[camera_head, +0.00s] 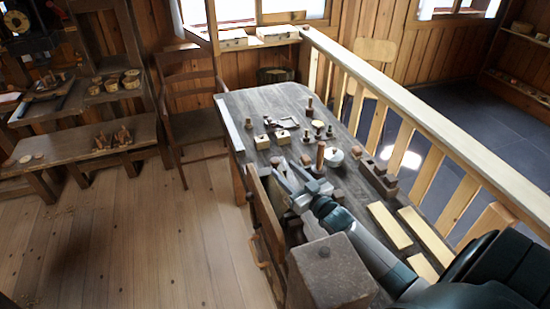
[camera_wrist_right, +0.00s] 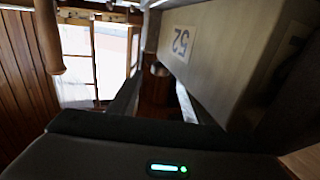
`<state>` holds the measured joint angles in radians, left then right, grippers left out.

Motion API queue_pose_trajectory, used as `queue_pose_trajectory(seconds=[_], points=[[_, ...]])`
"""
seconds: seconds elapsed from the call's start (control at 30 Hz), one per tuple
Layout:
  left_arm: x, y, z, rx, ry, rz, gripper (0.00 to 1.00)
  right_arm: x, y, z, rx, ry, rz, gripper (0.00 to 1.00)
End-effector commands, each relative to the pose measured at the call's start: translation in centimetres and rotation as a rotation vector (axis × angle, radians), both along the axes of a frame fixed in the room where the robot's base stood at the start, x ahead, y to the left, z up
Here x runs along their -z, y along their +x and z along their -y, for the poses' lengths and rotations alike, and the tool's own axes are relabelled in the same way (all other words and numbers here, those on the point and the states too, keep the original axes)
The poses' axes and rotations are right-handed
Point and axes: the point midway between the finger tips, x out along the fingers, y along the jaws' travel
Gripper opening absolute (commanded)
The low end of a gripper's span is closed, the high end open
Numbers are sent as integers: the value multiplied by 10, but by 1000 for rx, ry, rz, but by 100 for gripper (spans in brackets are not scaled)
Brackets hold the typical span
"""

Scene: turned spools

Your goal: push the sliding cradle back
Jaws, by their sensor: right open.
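My right gripper (camera_head: 290,176) is open over the near left part of the dark workbench (camera_head: 262,103), its fingers pointing toward the far side. In the right wrist view, a brown wooden piece (camera_wrist_right: 155,90) shows between the dark fingers; I cannot tell whether they touch it. A turned brown peg (camera_head: 320,155) and a white round piece (camera_head: 333,157) stand just beyond the gripper. A dark stepped wooden piece (camera_head: 378,178) lies to their right. I cannot tell for sure which part is the sliding cradle; the gripper and arm hide part of the bench. My left gripper is not in view.
Small pale blocks (camera_head: 283,137) and several spools stand on the far bench. Pale boards (camera_head: 390,225) lie to the right of my arm, along the railing (camera_head: 410,115). A large dark block (camera_head: 330,272) stands close in front. A pale block marked 52 (camera_wrist_right: 215,60) fills the wrist view's upper right.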

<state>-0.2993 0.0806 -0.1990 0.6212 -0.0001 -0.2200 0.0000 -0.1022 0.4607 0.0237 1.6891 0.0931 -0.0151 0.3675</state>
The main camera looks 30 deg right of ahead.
Motion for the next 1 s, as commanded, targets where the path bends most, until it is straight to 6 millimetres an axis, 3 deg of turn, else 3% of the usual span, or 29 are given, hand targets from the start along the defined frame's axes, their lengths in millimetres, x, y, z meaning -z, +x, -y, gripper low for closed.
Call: queue_pose_trajectory(seconds=[0.4, 0.93, 1.0], points=[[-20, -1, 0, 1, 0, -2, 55, -2, 57, -1, 0, 1, 1, 44], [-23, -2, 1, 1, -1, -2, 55, 0, 68, -2, 0, 0, -1, 44], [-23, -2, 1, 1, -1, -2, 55, 0, 68, -2, 0, 0, -1, 28]])
